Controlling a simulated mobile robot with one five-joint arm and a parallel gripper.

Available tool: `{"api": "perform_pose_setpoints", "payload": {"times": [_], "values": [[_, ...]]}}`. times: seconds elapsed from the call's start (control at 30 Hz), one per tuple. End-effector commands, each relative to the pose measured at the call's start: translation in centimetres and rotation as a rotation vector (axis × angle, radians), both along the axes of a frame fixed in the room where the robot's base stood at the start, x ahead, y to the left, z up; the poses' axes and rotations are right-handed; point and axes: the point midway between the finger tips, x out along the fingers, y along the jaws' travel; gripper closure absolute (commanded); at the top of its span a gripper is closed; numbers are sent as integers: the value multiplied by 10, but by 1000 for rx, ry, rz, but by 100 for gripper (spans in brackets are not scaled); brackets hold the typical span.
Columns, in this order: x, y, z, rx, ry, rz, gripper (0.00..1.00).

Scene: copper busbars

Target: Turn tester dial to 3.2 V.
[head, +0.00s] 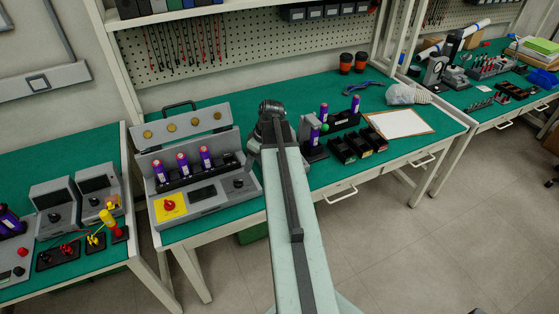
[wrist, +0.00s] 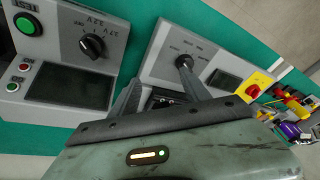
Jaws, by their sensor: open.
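The tester is a grey box (wrist: 52,58) at the upper left of the wrist view, with a green TEST button (wrist: 25,26). Its black dial (wrist: 92,46) has printed labels around it, including OFF and 3.2 V. I cannot tell its setting clearly. My gripper (wrist: 158,76) is open, with nothing between its fingers. In the wrist view it lies below and right of the tester dial, apart from it. Its right finger overlaps a dark knob on the neighbouring grey device (wrist: 158,53); contact cannot be told. In the head view my arm hides part of the tester.
The neighbouring device carries a screen (wrist: 222,82) and a red knob on a yellow plate (wrist: 252,90). Purple cells (head: 182,166) stand in its rack. Black bins (head: 358,145) and a clipboard (head: 400,123) lie to the right. Green bench top is bare between the devices.

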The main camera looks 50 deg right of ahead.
Motion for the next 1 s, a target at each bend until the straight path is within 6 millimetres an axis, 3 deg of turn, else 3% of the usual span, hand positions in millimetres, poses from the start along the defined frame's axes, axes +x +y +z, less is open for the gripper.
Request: {"api": "perform_pose_setpoints", "payload": {"times": [0.03, 0.1, 0.23, 0.53, 0.9, 1.0], "values": [[-12, -38, 4, -8, -32, 1, 45], [-29, -74, 7, -24, -71, 21, 45], [-49, -110, 10, -46, -113, 45, 45], [-52, -116, 1, -53, -122, 53, 45], [-31, -109, -57, -53, -121, 52, 45], [-27, -107, -64, -53, -120, 51, 45]]}}
